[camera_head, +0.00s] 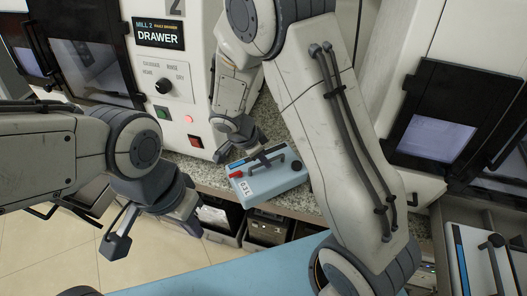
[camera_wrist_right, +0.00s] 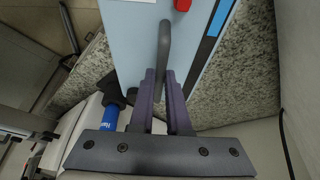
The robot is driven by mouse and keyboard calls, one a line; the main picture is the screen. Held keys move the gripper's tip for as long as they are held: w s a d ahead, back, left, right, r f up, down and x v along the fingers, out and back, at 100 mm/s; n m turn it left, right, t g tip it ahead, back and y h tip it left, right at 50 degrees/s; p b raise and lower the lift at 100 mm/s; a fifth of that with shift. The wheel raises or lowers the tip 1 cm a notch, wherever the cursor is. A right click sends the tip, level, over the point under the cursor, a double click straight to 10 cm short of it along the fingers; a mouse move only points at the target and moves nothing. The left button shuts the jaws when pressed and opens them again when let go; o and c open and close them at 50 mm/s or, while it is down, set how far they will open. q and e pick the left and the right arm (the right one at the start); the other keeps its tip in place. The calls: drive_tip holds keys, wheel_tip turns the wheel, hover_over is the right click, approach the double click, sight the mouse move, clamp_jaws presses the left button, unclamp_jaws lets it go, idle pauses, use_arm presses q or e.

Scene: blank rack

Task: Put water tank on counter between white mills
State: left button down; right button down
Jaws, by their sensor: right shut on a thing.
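The water tank (camera_head: 270,184) is a pale blue box with a dark handle, a red part and a "0.3 L" label. It is at the counter (camera_head: 216,174) between the two white mills; I cannot tell if it rests fully on it. My right gripper (camera_head: 262,155) is shut on the tank's handle; the right wrist view shows the fingers (camera_wrist_right: 163,88) closed around the handle (camera_wrist_right: 163,45) above the tank (camera_wrist_right: 128,35). My left gripper (camera_head: 153,232) is open and empty, low in front of the left mill.
The left mill (camera_head: 178,62), labelled MILL 2, has a knob and lit buttons. The right mill (camera_head: 443,48) has a dark-framed window. Another handled box with a blue strip (camera_head: 480,262) is at lower right. Dark bins (camera_head: 268,228) are under the counter. A blue surface (camera_head: 215,278) lies in front.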

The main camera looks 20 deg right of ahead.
drive_tip(key=shift+f, duration=0.4)
drive_tip(key=shift+f, duration=0.15)
drive_tip(key=c, duration=0.9)
unclamp_jaws()
